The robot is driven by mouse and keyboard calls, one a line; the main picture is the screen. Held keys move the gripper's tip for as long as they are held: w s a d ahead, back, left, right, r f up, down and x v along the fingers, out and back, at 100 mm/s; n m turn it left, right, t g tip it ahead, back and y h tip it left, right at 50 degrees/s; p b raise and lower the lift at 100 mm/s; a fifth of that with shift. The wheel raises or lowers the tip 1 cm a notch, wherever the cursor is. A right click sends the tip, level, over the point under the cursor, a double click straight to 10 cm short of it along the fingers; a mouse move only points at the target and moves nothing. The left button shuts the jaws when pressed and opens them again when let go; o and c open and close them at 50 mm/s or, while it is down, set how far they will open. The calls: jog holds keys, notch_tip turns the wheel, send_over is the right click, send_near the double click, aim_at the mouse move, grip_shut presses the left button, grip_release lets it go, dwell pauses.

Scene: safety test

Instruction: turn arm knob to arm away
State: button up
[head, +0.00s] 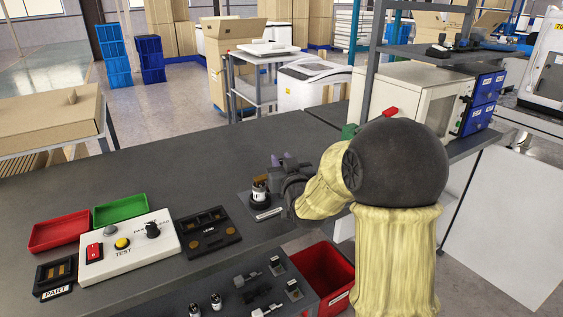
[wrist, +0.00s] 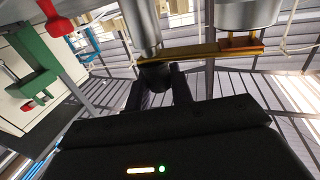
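A white control box (head: 130,250) lies on the dark bench at the left of the head view. On its right part is a black knob (head: 152,230) with lettering around it, too small to read fully. My gripper (head: 282,160) is right of the box, well apart from it, above the bench.
The box also bears a red switch (head: 94,251) and a yellow TEST button (head: 122,243). Red (head: 45,237) and green (head: 108,217) trays lie behind it. A black fixture (head: 207,231) stands between box and gripper. A small cylinder (head: 260,190) stands close to my gripper.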

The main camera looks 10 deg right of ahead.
grip_shut()
jog(key=shift+d, duration=0.1)
jog(key=shift+n+y, duration=0.4)
jog(key=shift+y, duration=0.2)
jog(key=shift+r+n+g+y+p, duration=0.1)
jog(key=shift+n+g+y+p, duration=0.3)
jog(key=shift+n+y+p, duration=0.65)
jog(key=shift+n+g+y+p, duration=0.4)
jog(key=shift+n+y, duration=0.25)
jog(key=shift+y, duration=0.9)
jog(key=n+g+y+p, duration=0.2)
jog(key=y+p, duration=0.1)
jog(key=n+g+y+p, duration=0.3)
jog(key=p, duration=0.1)
jog(key=shift+r+n+y+p, duration=0.15)
jog(key=shift+n+y+p, duration=0.15)
jog(key=shift+y, duration=0.1)
jog(key=n+g+y+p, duration=0.1)
jog(key=n+g+p, duration=0.1)
jog(key=g, duration=0.1)
jog(key=n+g+y+p, duration=0.1)
jog(key=n+g+y, duration=0.1)
jog(key=g, duration=0.1)
jog(key=shift+f+g+p, duration=0.2)
jog(key=shift+g+p, duration=0.15)
jog(key=shift+g, duration=0.05)
jog(key=shift+n+g+y+p, duration=0.4)
jog(key=shift+n+g, duration=1.7)
jog(key=shift+g, duration=0.7)
